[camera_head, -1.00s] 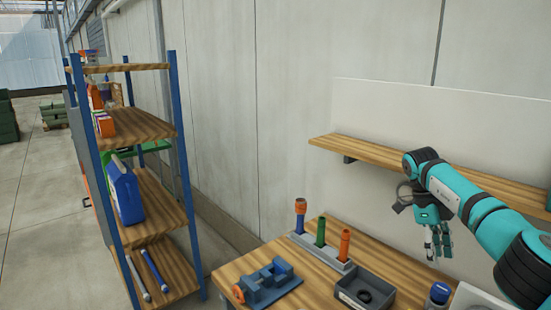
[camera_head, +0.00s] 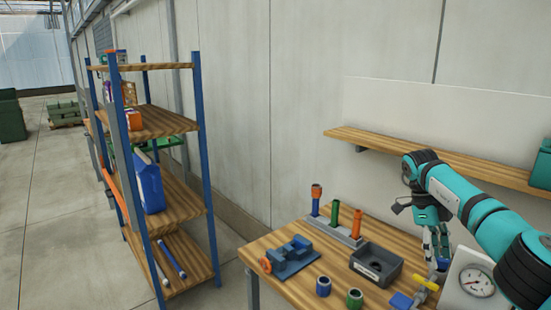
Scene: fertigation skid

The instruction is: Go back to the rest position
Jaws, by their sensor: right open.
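My right gripper (camera_head: 436,243) hangs from the teal arm at the right, fingers pointing down above the right part of the wooden workbench (camera_head: 315,272). It is open, and I see nothing between its fingers. It is close to a blue fitting with a yellow handle (camera_head: 426,285) in the picture; whether they touch I cannot tell. My left gripper does not show.
On the bench are a blue vise (camera_head: 289,257), a rack with upright fittings (camera_head: 337,230), a dark tray (camera_head: 376,262), loose rings (camera_head: 323,286) and a gauge panel (camera_head: 475,282). A wall shelf (camera_head: 440,158) is behind my arm.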

